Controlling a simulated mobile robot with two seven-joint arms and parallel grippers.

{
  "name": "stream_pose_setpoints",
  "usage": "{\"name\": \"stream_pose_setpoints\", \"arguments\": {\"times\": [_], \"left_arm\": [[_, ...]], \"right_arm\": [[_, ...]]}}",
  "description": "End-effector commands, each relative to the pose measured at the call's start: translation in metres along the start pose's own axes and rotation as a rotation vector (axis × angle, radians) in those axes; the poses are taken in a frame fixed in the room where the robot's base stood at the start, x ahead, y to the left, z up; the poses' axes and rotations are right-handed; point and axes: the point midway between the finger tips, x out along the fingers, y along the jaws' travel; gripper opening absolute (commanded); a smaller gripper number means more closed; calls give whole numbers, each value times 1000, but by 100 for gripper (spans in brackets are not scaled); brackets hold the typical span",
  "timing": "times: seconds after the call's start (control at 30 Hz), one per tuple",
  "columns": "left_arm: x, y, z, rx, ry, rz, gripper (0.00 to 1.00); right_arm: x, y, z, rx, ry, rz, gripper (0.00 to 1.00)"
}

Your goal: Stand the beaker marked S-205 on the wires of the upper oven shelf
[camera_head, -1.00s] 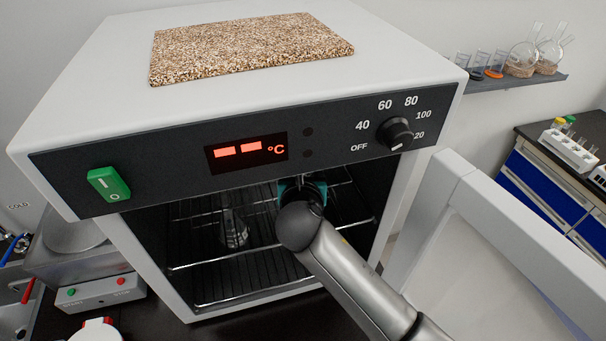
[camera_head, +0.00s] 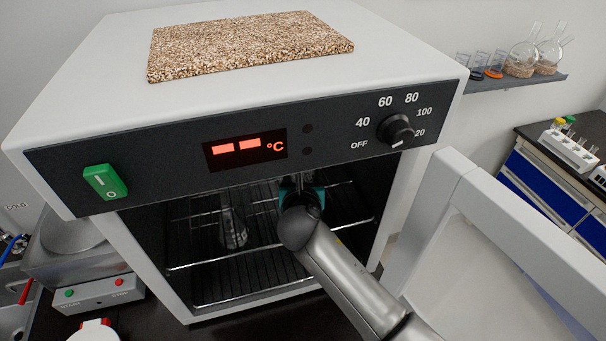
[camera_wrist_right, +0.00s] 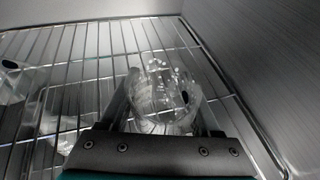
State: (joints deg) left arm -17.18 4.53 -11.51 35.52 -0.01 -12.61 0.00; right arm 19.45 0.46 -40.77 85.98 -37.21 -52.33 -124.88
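The oven (camera_head: 60,160) stands open in the head view. Its upper wire shelf (camera_head: 190,266) shows through the opening, and the wires also show in the right wrist view (camera_wrist_right: 85,60). My right gripper (camera_head: 300,192) is inside the oven, mostly hidden by its own wrist. In the right wrist view its fingers (camera_wrist_right: 165,112) lie against both sides of a clear glass beaker (camera_wrist_right: 163,88), over the wires. A dark mark shows on the beaker, but no lettering is readable. Whether its base touches the wires is unclear. My left gripper is out of view.
Another clear glass vessel (camera_head: 232,230) stands on the shelf left of my gripper; glass also shows at left in the wrist view (camera_wrist_right: 70,128). The oven's side wall (camera_wrist_right: 265,60) is close on the right. The open door (camera_head: 480,215) is beside my arm.

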Motion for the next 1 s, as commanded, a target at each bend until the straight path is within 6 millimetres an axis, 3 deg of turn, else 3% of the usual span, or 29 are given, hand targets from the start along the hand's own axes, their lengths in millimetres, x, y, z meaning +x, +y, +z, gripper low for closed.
{"name": "stream_pose_setpoints", "arguments": {"times": [0.2,0.57,1.0], "left_arm": [[0,0,-1,0,1,0,46],[-1,0,-1,-1,1,-1,46],[-11,-1,-2,-1,1,-1,46]], "right_arm": [[0,0,0,0,0,0,89],[-4,0,3,1,1,0,89],[-68,0,3,1,1,2,89]]}}
